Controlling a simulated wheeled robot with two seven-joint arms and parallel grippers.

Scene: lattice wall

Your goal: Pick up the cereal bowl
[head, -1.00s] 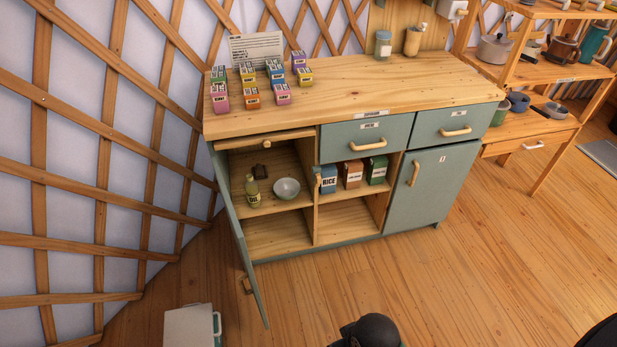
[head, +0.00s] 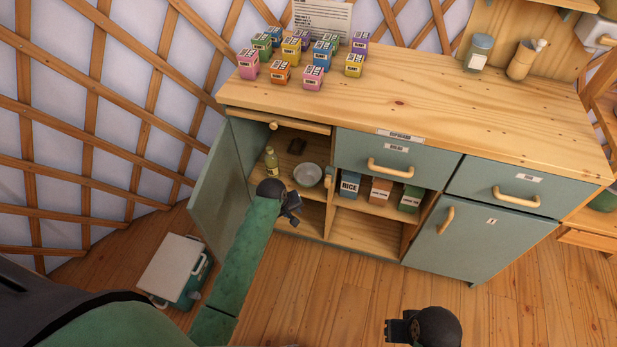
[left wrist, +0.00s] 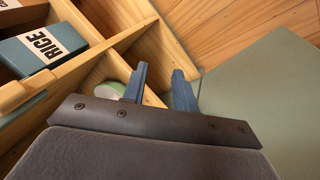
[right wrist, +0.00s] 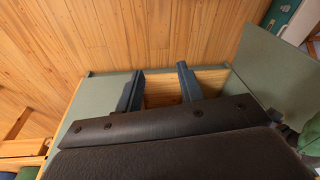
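The pale grey cereal bowl (head: 307,174) sits upright on the upper shelf inside the open left compartment of the cupboard. My right gripper (head: 392,328) is low in front, open and empty (right wrist: 160,82).
The cupboard door (head: 222,190) stands open left of my left arm. A rice box (head: 349,184) and other boxes fill the neighbouring shelf, behind a divider. A white-topped case (head: 172,268) is on the floor at left. Small boxes stand on the countertop (head: 420,100).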

